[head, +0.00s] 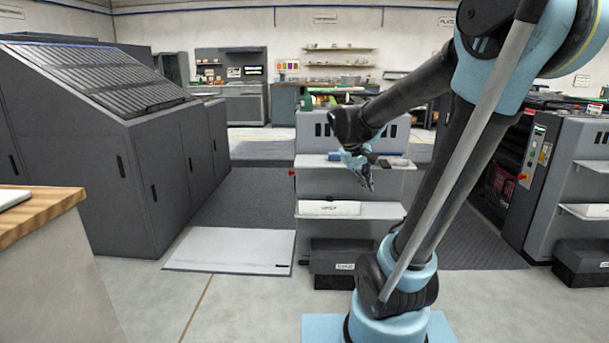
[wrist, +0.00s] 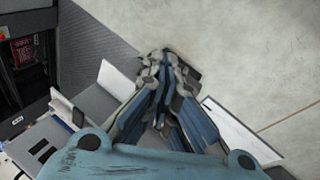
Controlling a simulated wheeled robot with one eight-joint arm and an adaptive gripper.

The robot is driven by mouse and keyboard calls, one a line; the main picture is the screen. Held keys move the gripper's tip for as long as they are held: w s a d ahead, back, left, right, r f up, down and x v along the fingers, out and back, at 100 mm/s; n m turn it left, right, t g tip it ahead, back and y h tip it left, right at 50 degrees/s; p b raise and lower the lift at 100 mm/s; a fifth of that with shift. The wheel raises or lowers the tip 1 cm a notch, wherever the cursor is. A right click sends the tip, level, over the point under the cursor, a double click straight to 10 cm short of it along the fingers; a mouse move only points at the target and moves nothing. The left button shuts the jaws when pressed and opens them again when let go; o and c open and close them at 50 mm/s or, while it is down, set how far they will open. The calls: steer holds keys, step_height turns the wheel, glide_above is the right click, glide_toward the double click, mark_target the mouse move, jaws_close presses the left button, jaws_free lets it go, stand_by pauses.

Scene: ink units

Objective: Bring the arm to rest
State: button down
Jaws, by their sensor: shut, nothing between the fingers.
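My gripper (head: 368,184) hangs in front of the grey press unit with shelves in the head view, its fingers pointing down. In the wrist view my gripper (wrist: 166,62) is seen from above with its fingertips together and nothing between them. My arm is bent, with the elbow high at the upper right and the forearm reaching left and down. The gripper looks close to the unit's upper shelf (head: 313,161); whether it touches the shelf cannot be told.
The lower shelf (head: 382,211) holds a white labelled item (head: 329,208). A grey panel (head: 231,249) lies on the floor at left. A large dark cabinet (head: 128,165) stands left, a wooden-topped counter (head: 42,215) nearer. Another machine (head: 560,170) stands right. Front floor is clear.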

steer(key=s+f+m+y, duration=0.1)
steer(key=s+f, duration=0.2)
steer(key=s, duration=0.3)
steer(key=s+f+y, duration=0.1)
steer(key=s+f, duration=0.3)
steer(key=s, duration=0.3)
steer(key=s+a+f+m+y, duration=0.1)
steer(key=s+f+y, duration=0.1)
steer(key=s+f, duration=0.2)
steer(key=s, duration=0.3)
steer(key=shift+s+f+m, duration=0.25)
steer(key=shift+m, duration=0.05)
steer(key=shift+w+f, duration=0.2)
steer(key=shift+w, duration=0.25)
steer(key=shift+a, duration=0.15)
